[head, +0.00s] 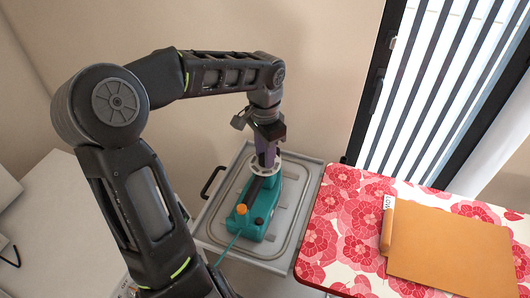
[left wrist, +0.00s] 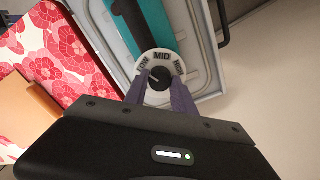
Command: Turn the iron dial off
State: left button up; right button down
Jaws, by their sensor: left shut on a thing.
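The teal iron (head: 259,218) stands on a grey metal tray, with a cord at its near end. Its round white dial plate (head: 272,172) sits at the far end, under my left gripper (head: 267,157). In the left wrist view the dial plate (left wrist: 162,56) reads LOW, MID and HIGH, and its dark knob (left wrist: 158,82) is between my purple fingers (left wrist: 161,80). The left gripper is shut on the knob. The fingers hide part of the knob's sides, and I cannot tell its exact setting. My right gripper is not in view.
The tray (head: 300,211) has a raised rim, with a black handle (head: 210,183) on its left. At right is a red flowered board (head: 343,234) bearing a brown flat panel (head: 450,246) and a small white tag. A wall stands behind; a pale surface (head: 50,225) lies at left.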

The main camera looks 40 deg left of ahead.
pick_arm(q)
grip_shut()
jog(key=shift+n, duration=0.3)
jog(key=n+b, duration=0.3)
jog(key=n, duration=0.1)
jog(key=shift+w+f+n+b, duration=0.1)
jog(key=shift+f+n+b, duration=0.05)
jog(key=shift+n+b, duration=0.2)
jog(key=n+b, duration=0.1)
jog(key=n, duration=0.2)
jog(key=shift+n+b, duration=0.25)
jog(key=shift+b, duration=0.15)
jog(key=shift+n+b, duration=0.5)
jog(key=shift+n, duration=1.1)
jog(key=o, duration=0.7)
grip_release()
